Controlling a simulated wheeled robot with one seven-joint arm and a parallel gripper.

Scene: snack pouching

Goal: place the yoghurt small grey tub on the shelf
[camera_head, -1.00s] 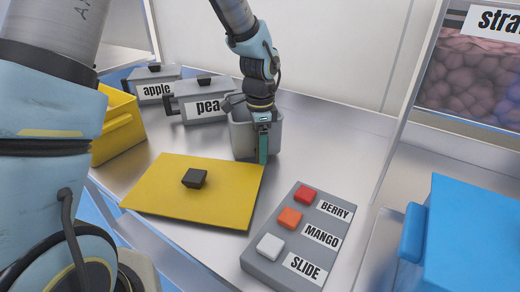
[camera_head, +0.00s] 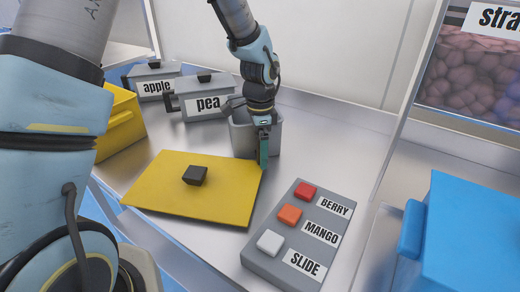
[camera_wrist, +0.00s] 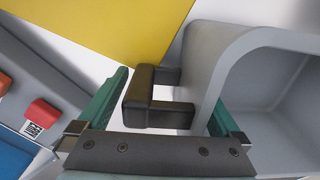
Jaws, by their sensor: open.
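The small grey tub (camera_head: 242,138) stands on the metal counter behind the yellow board, partly hidden by my arm. It has no label that I can read. In the wrist view, the open tub (camera_wrist: 205,55) is at the right, with a dark bracket-shaped handle (camera_wrist: 150,112) on its side. My gripper (camera_head: 264,150) is at the tub's front right side, pointing down. Its teal fingers (camera_wrist: 168,98) are open, with the handle and part of the tub wall between them. I cannot tell whether they touch. I cannot identify the shelf.
A yellow board (camera_head: 160,202) with a black knob lies in front. A grey button panel (camera_head: 262,262) is at the front right. Lidded pots marked apple (camera_head: 140,72) and pea (camera_head: 190,112) stand behind. A yellow bin (camera_head: 117,140) is left, a blue box (camera_head: 470,240) right.

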